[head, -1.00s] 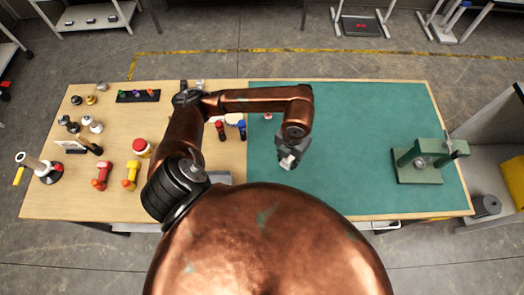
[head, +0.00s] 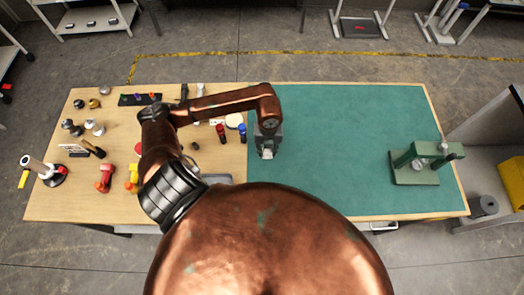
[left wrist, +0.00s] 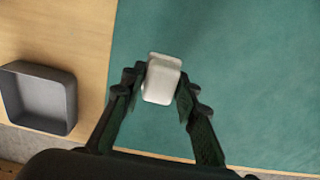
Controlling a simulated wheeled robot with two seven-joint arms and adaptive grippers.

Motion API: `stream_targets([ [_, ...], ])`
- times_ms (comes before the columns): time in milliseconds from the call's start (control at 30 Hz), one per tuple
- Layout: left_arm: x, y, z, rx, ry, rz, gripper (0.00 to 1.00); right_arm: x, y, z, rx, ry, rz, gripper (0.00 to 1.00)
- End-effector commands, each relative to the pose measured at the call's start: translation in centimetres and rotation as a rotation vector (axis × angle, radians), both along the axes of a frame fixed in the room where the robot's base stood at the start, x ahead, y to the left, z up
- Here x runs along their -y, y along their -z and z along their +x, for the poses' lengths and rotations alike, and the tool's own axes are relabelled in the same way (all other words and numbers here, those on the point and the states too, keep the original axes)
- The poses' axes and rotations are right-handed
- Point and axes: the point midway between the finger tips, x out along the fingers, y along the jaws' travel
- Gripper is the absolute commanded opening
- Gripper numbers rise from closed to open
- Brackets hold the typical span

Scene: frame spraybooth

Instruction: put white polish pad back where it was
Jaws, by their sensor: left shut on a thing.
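The white polish pad (left wrist: 162,80) is a small pale block, held between the fingertips of my left gripper (left wrist: 160,88) in the left wrist view. In the head view the pad (head: 267,154) shows below my left gripper (head: 267,146), over the left edge of the green mat (head: 340,130). The gripper is shut on the pad. I cannot tell how high the pad is above the mat. My right gripper is not in view.
A grey open tray (left wrist: 38,98) lies on bare wood to the left; my arm partly hides it in the head view. Red and blue bottles (head: 242,132) stand close left of the gripper. A green press (head: 415,165) stands on the mat's right side. The mat's middle is clear.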

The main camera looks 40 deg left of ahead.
Motion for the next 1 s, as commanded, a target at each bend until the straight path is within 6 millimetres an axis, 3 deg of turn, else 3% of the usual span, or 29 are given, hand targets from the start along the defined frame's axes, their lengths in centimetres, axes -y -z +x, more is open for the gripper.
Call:
stream_targets([
  [100, -1.6, 1.8, 0.3, -0.003, -0.004, 0.001, 0.02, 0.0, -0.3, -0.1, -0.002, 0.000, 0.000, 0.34],
  [467, -3.5, 4.3, 0.8, -0.001, -0.002, 0.000, 0.02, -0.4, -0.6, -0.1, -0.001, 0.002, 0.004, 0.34],
  [667, -3.2, 6.9, 0.8, -0.002, 0.001, -0.001, 0.02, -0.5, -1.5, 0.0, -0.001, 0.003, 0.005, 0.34],
  [1000, -3.3, 7.5, 0.9, 0.001, 0.002, 0.001, 0.02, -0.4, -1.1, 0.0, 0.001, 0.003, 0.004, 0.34],
])
